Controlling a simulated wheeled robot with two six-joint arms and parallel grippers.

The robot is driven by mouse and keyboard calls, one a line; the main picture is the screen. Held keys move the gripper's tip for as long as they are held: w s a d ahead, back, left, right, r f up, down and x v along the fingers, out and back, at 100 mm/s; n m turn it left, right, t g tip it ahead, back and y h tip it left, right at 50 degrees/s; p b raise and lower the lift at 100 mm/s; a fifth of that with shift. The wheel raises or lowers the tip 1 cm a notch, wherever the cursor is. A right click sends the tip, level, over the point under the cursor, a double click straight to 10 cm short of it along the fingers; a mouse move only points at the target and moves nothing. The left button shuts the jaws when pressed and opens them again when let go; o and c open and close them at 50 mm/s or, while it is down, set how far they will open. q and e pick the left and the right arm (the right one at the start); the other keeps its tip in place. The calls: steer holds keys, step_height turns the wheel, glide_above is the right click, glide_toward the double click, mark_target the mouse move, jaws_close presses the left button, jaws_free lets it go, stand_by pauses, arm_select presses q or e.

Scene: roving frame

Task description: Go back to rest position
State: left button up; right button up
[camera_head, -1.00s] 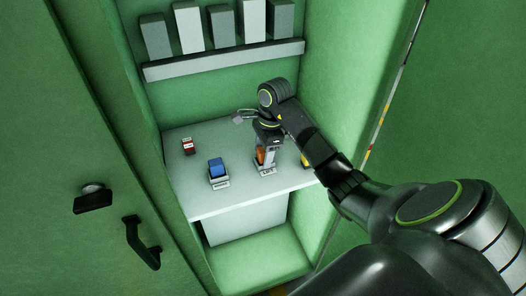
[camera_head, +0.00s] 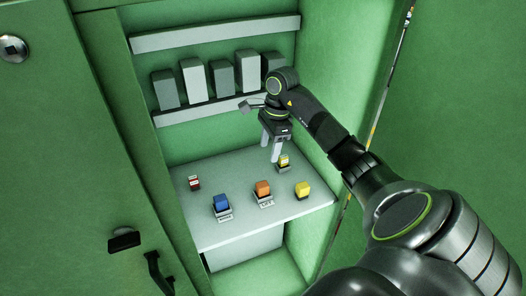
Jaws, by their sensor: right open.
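My right arm comes in from the right, and its gripper (camera_head: 272,151) hangs with its fingers down above the back right of the white shelf desk (camera_head: 240,232). The gripper is open and I see nothing between its fingers. An orange block (camera_head: 263,188) sits in a labelled holder in front of the gripper. A blue block (camera_head: 222,202) sits in a labelled holder to its left, and a yellow block (camera_head: 303,189) to its right. My left gripper is out of view.
A small red and white item (camera_head: 194,183) stands at the desk's left. Grey boxes (camera_head: 222,76) line a shelf on the back wall, with another shelf (camera_head: 213,33) above. A green door with a dark handle (camera_head: 158,271) is at left.

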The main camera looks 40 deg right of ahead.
steer(key=shift+r, duration=0.25)
stand_by(0.4)
